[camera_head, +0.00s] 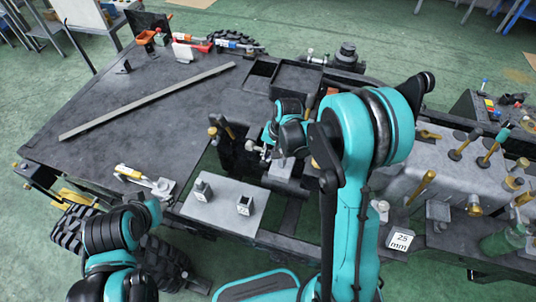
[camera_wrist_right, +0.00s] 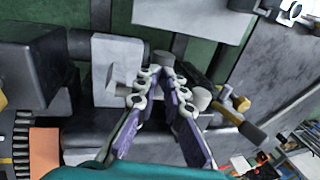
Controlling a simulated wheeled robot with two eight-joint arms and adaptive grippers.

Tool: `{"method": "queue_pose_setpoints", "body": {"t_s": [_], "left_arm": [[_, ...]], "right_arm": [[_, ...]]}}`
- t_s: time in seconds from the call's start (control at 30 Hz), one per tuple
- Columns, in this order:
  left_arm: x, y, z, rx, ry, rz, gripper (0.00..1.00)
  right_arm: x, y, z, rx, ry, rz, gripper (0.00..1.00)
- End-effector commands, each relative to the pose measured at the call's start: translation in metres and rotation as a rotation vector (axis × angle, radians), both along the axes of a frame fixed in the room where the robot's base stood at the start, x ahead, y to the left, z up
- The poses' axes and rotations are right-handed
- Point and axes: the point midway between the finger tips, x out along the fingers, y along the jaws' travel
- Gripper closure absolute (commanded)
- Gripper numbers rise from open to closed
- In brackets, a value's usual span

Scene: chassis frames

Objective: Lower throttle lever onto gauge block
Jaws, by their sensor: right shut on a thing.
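My right arm reaches over the middle of the chassis. Its gripper (camera_head: 264,150) is small and partly hidden by its own wrist in the head view. In the right wrist view its fingers (camera_wrist_right: 163,72) converge on a small grey cylindrical knob (camera_wrist_right: 163,62), which seems to be the end of the throttle lever; the rest of the lever is hidden. A pale grey block (camera_wrist_right: 115,68) stands just left of the fingertips; I cannot tell whether they touch. A white block marked "25 mm" (camera_head: 400,240) sits at the right.
Brass-tipped levers (camera_wrist_right: 226,100) stand close right of the fingers in the wrist view. A light grey plate (camera_head: 222,210) bears two small grey pieces. A long bar (camera_head: 147,101) lies on the dark deck. A grey housing with brass-ended rods (camera_head: 421,187) stands at right.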

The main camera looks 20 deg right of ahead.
Motion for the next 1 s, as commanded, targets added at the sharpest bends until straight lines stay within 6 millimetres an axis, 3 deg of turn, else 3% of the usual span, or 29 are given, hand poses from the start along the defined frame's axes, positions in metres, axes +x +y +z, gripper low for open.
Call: {"method": "queue_pose_setpoints", "body": {"t_s": [0.23,0.6,0.8,1.0], "left_arm": [[0.0,0.0,0.033,0.0,0.0,0.0,0.54],[0.0,0.0,0.044,0.0,0.0,0.0,0.54],[0.0,0.0,0.046,0.0,0.0,0.0,0.54],[0.0,0.0,0.046,0.0,0.0,0.0,0.54]], "right_arm": [[0.001,-0.006,0.048,0.0,-0.002,0.001,1.0],[-0.01,-0.023,0.12,0.0,-0.003,0.001,1.0],[-0.012,-0.027,0.135,0.0,-0.003,0.001,1.0],[-0.012,-0.027,0.136,0.001,-0.004,0.0,1.0]]}}
